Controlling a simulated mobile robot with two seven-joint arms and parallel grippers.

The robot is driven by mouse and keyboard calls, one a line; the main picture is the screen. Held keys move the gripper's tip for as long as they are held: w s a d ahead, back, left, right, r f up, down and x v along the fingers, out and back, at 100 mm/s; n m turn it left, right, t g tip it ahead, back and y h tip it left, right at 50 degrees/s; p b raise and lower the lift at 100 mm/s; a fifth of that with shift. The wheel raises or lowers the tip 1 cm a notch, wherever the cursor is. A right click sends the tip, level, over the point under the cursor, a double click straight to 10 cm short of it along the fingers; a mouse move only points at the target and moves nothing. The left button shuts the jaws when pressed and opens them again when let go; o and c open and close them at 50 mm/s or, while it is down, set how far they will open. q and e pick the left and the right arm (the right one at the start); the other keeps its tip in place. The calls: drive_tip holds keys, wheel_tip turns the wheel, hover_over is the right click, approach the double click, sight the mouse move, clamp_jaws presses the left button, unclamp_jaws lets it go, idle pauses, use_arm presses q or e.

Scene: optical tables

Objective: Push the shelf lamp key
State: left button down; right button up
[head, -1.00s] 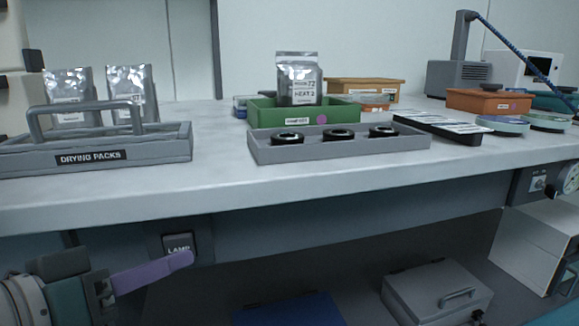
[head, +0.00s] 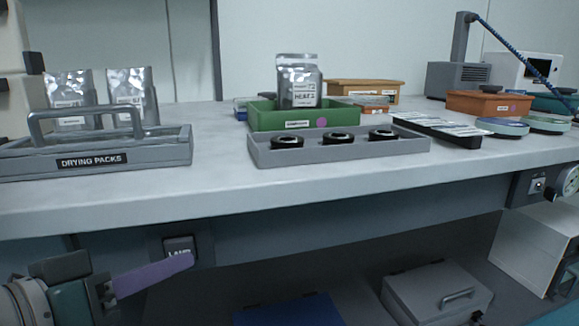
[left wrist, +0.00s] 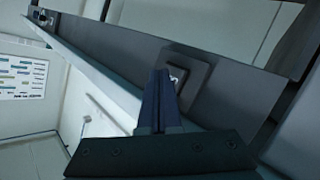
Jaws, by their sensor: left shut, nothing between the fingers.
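The lamp key (head: 179,249) is a small dark square key with a white label, set in a plate on the bench's front apron at lower left. My left gripper (head: 190,259) is shut and empty, its purple fingers pointing right and slightly up. In the head view its tips overlap the lower part of the key. In the left wrist view the key (left wrist: 180,74) shows just beyond the closed fingertips (left wrist: 160,74), which cover part of it. I cannot tell whether they touch. My right gripper is not in view.
The bench top (head: 220,190) overhangs just above the key. On it stand a grey drying packs carrier (head: 170,153), a green box (head: 330,118) and a grey tray (head: 340,152) with black rings. A grey case (head: 437,290) and a blue item (head: 287,309) sit below.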

use_arm(q)
drive_tip(key=shift+s, duration=0.1)
drive_tip(key=s+p, duration=0.1)
drive_tip(key=s, duration=0.1)
drive_tip(key=s+d+p, duration=0.1)
drive_tip(key=s+p, duration=0.1)
drive_tip(key=s, duration=0.1)
drive_tip(key=shift+s+d, duration=0.35)
